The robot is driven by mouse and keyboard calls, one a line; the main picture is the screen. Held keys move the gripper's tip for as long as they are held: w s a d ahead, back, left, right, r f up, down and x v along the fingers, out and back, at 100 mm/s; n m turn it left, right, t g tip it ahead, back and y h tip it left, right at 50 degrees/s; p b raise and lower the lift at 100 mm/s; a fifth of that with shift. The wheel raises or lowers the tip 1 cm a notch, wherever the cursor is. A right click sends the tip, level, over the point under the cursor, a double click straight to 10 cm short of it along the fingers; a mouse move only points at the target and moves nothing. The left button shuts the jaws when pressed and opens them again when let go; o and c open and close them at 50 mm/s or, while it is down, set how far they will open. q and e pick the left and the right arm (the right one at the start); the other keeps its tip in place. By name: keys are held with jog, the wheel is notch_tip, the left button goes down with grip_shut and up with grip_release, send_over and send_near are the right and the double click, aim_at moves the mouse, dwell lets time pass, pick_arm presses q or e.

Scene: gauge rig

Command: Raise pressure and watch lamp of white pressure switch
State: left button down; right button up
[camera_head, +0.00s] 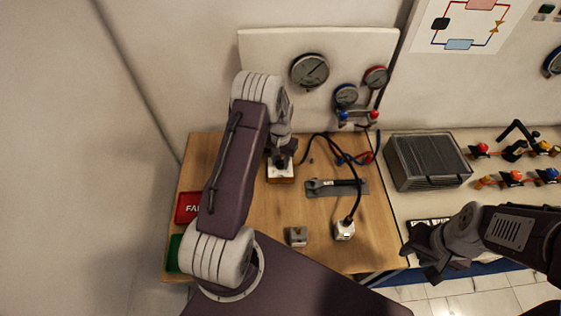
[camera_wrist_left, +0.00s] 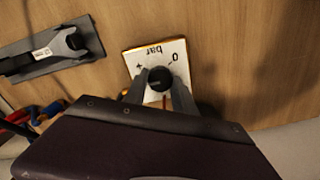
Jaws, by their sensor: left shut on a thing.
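A white plate marked "bar" with minus/plus signs (camera_wrist_left: 170,55) carries a round black knob (camera_wrist_left: 160,78). My left gripper (camera_wrist_left: 160,90) is shut on this knob, one finger on each side. In the head view my left gripper (camera_head: 280,160) reaches down over the knob's box (camera_head: 281,175), and my arm partly covers it. A white block with a black cable (camera_head: 344,231), apparently the pressure switch, stands on the front right of the wooden table; its lamp state cannot be told. A large dial gauge (camera_head: 309,70) hangs on the back panel, its reading too small. My right gripper (camera_head: 422,262) appears open and empty.
A grey tool holder (camera_head: 322,188) lies mid-table, and a small metal block (camera_head: 297,236) stands near the front. Red (camera_head: 188,207) and green (camera_head: 174,253) trays are at left. Two smaller gauges, red and blue hoses, and a dark grey case (camera_head: 428,162) are right.

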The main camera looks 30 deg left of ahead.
aim_at(281, 162)
pick_arm(q)
jog(key=shift+m, duration=0.3)
dwell(0.4)
jog(key=c, duration=1)
grip_release()
notch_tip(281, 162, up, 9)
jog(key=shift+r+b, duration=0.1)
jog(key=shift+b, duration=0.85)
